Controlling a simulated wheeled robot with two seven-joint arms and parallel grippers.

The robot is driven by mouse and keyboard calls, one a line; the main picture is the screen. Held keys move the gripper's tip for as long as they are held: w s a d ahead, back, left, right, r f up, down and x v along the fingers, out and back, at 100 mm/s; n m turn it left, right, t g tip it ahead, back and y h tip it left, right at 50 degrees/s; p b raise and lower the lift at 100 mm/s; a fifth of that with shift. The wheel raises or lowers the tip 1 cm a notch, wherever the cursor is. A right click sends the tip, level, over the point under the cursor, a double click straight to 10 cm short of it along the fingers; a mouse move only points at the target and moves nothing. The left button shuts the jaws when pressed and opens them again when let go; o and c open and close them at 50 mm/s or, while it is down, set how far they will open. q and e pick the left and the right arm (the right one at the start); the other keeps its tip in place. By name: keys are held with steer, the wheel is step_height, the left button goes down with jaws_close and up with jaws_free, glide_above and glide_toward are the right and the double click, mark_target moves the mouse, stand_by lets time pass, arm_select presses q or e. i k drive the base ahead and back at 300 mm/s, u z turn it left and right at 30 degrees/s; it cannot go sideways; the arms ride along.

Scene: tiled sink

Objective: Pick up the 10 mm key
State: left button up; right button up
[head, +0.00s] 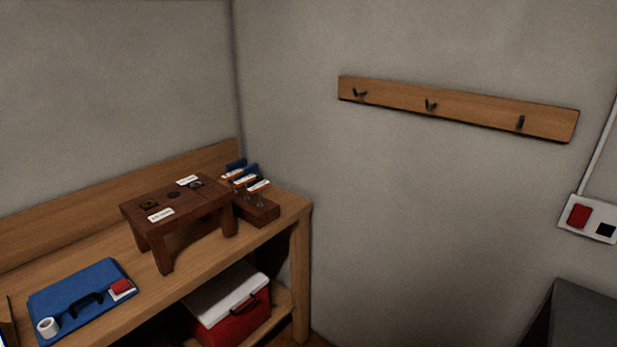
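Blue-topped tools with white and orange tags (245,180) stand upright in a small dark wooden block (265,212) at the right end of the wooden bench. They look like keys in a rack. The tag writing is too small to read, so I cannot tell which one is the 10 mm key. A small dark wooden stand (212,202) with openings and white labels on its top stands just left of the block and hides part of it. Neither of my grippers is in view.
A blue mat (65,285) with a black handle-shaped thing (85,301), a white roll (47,327) and a red item (121,287) lies at bench left. A red box with a white lid (235,315) sits below. A hook rail (460,108) hangs on the wall.

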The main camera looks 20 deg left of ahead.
mark_target(260, 186)
steer(key=u, duration=0.35)
steer(key=i, duration=1.1)
steer(key=u, duration=0.85)
